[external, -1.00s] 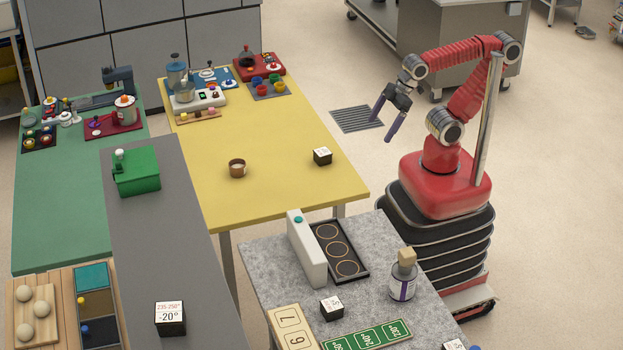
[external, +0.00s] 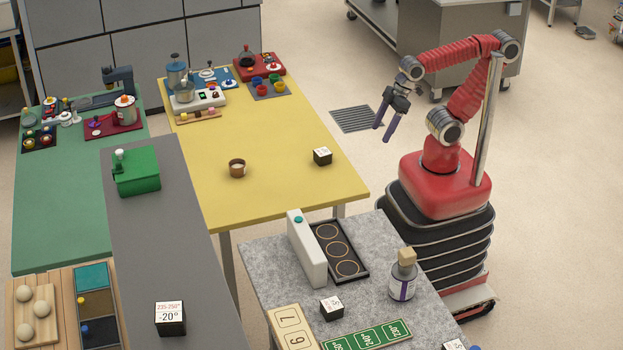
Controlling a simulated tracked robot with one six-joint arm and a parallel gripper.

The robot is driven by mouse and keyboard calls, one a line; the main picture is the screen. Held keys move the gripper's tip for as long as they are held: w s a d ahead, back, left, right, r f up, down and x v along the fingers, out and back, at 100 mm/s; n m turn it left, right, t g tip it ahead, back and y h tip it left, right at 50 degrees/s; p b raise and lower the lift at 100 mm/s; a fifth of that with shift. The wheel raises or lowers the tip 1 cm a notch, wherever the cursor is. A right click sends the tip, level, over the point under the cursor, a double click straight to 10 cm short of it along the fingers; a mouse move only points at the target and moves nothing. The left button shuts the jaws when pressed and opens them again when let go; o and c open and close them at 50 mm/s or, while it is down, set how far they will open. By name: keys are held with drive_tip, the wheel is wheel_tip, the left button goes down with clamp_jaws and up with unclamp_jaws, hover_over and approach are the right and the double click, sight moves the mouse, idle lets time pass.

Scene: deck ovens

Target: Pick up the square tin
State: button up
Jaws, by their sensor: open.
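My gripper (external: 382,133) hangs open and empty over the floor, beyond the right edge of the yellow table, fingers pointing down. A small black box with a white top (external: 322,156) sits on the yellow table near its right end, to the left of and lower in the picture than my gripper. Similar boxes stand on the speckled grey table (external: 331,307) and on the dark grey counter (external: 170,318). One more is cut off at the bottom edge (external: 454,345). I cannot tell which of these, if any, is the square tin.
A brown round cup (external: 237,168) stands on the yellow table (external: 280,130), with clear room around it. A green box (external: 136,171) is on the grey counter. A white upright panel (external: 306,249), a black tray (external: 358,272) and a bottle (external: 403,275) stand on the speckled table.

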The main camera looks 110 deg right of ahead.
drive_tip(key=w+a+f+m+g+y, duration=0.1)
drive_tip(key=a+f+m+g+y, duration=0.35)
drive_tip(key=f+m+y, duration=0.45)
drive_tip(key=m+t+h, duration=0.1)
drive_tip(key=m+t, duration=1.4)
drive_tip(key=m, duration=0.4)
hover_over(329, 151)
drive_tip(key=a, duration=0.6)
wheel_tip(329, 151, down, 6)
drive_tip(key=d+f+m+h, duration=0.1)
drive_tip(key=d, duration=0.1)
drive_tip(key=s+d+f+m+t+h, duration=0.1)
drive_tip(key=d+f+m+h, duration=0.1)
drive_tip(key=d+f+m+t+h, duration=0.1)
drive_tip(key=d+m+h, duration=0.1)
drive_tip(key=d, duration=0.1)
drive_tip(key=shift+s+f, duration=0.3)
drive_tip(key=shift+s+f+m+h, duration=0.2)
drive_tip(key=shift+f+m+h, duration=0.2)
drive_tip(key=shift+f, duration=0.1)
